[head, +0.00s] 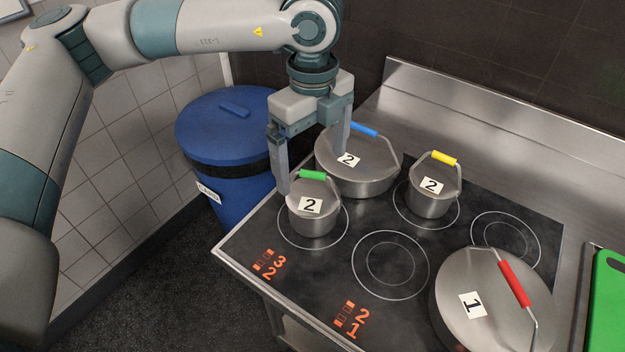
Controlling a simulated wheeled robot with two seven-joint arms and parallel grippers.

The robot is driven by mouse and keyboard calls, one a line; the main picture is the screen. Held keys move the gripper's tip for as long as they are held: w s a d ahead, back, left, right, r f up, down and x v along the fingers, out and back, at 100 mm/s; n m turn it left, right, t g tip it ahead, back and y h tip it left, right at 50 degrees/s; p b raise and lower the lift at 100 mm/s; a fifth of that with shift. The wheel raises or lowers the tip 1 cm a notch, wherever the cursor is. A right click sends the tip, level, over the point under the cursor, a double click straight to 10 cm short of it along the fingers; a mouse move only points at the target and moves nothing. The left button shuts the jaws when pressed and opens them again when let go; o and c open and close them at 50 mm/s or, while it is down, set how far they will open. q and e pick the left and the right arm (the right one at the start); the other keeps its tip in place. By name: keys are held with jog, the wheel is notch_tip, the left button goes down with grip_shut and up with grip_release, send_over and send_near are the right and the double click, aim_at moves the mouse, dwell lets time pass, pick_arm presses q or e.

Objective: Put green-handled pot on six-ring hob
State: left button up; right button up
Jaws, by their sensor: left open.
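The green-handled pot (314,222) is a small steel pot with a lid and a label "2". It stands upright on the front left ring of the black six-ring hob (341,262). My left gripper (312,170) is open above the pot and points down, its fingers on either side of the green handle (312,175). One finger is at the pot's left edge; the other is behind the handle's right side, near the blue-handled pot. I cannot tell whether either finger touches the pot. My right gripper is not in view.
A wide blue-handled pot (372,183) stands close behind. A small yellow-handled pot (431,203) and a large red-handled pot (462,277) are also on the hob. The front middle ring (391,265) and back right ring (506,238) are bare. A blue bin (222,130) stands left.

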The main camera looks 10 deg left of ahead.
pick_arm(q)
jog(key=shift+r, duration=0.95)
